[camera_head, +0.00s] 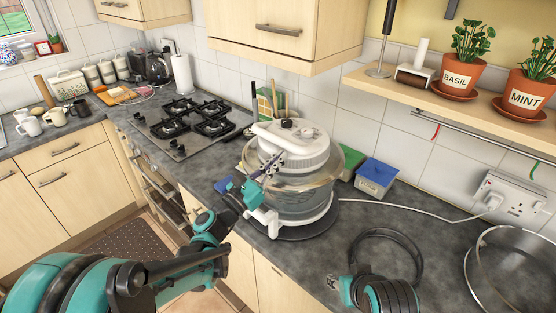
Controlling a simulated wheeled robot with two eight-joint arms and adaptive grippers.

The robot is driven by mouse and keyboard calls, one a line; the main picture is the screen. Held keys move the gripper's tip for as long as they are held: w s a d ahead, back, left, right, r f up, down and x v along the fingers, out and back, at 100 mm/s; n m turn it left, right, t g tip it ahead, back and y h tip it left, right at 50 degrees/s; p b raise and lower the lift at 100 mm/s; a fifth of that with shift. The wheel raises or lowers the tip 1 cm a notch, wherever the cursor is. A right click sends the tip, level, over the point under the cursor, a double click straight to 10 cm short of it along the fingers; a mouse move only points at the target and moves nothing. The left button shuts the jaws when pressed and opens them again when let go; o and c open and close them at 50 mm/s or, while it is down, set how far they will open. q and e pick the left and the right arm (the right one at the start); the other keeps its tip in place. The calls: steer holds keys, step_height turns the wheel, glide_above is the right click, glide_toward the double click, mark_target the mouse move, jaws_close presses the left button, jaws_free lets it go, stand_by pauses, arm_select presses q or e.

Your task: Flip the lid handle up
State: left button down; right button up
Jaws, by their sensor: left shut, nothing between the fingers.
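The appliance is a halogen-style cooker with a clear glass bowl (310,198) on a white stand. Its white lid (312,158) sits on top. The white lid handle (262,129) appears to lie low across the lid, near a small dark knob. My left gripper (273,167) reaches in from the lower left and is shut and empty. Its tips are at the front left side of the lid, below the handle in the picture. I cannot tell whether they touch the lid.
A gas hob (195,122) is left of the cooker. A blue box (376,174) and a green box stand to its right, against the tiled wall. A white cable (425,208) crosses the worktop to the socket (512,204). A cupboard (280,30) and potted-herb shelf (460,98) hang above.

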arm_select(q)
steer(key=shift+r+g+y+p, duration=0.6)
steer(key=shift+r+p, duration=0.45)
steer(key=shift+p, duration=0.75)
steer(key=w+d+r+g+y+p, duration=0.1)
steer(key=r+g+y+p, duration=0.1)
steer(key=p, duration=0.3)
steer(key=w+d+r+g+y+p, duration=0.1)
steer(key=r+g+y+p, duration=0.1)
steer(key=p, duration=0.3)
steer(key=w+d+r+g+y+p, duration=0.1)
steer(key=r+g+y+p, duration=0.1)
steer(key=r+p, duration=0.2)
steer(key=shift+w+d+r+p, duration=0.25)
steer(key=shift+w+d+p, duration=0.15)
steer(key=shift+p, duration=0.5)
steer(key=shift+w+d+r+p, duration=0.2)
steer(key=shift+w+d+r, duration=0.15)
steer(key=shift+w+d, duration=0.35)
steer(key=shift+w+d+r+p, duration=0.15)
steer(key=shift+w+d+r, duration=0.15)
steer(key=shift+w+d, duration=0.35)
